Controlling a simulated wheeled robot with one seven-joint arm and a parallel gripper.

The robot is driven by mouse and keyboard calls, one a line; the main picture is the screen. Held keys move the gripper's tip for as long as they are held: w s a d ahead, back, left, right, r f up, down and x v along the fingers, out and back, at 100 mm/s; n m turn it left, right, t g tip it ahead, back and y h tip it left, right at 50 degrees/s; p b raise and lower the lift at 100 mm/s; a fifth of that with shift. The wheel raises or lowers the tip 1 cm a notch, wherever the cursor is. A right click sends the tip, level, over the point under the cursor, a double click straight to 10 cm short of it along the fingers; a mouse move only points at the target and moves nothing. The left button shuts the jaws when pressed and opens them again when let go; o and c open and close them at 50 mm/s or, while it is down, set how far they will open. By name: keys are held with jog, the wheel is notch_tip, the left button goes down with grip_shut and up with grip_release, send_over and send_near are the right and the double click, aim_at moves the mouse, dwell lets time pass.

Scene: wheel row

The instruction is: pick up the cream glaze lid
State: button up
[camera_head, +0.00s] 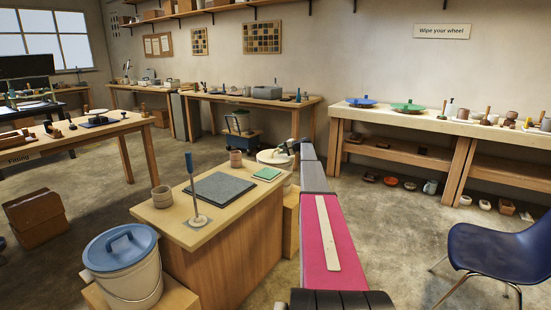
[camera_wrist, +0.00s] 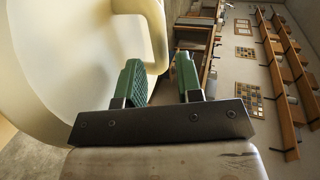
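The cream glaze lid (camera_head: 270,157) tops a pale bucket just behind the small workbench in the head view. In the wrist view the lid (camera_wrist: 45,50) fills the left side, and its raised loop handle (camera_wrist: 157,35) stands up toward the fingers. My gripper (camera_wrist: 160,80) has two green fingers, open with a gap between them. The handle's outer bar appears in line with that gap; I cannot tell whether it is within the fingers or just beyond them. In the head view my gripper (camera_head: 287,148) is at the lid's right side, small and partly hidden by my arm.
The workbench (camera_head: 165,232) holds a grey slab (camera_head: 219,187), a green sponge-like block (camera_head: 267,174), cups and an upright blue-handled tool (camera_head: 190,175). A blue-lidded bucket (camera_head: 122,275) stands at front left. A blue chair (camera_head: 500,250) is at right. Open floor lies between chair and long table (camera_head: 380,119).

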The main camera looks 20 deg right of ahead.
aim_at(276, 150)
jog(key=x, duration=0.5)
jog(key=shift+s+a, duration=0.15)
jog(key=shift+s, duration=0.05)
grip_shut()
jog(key=shift+r, duration=0.1)
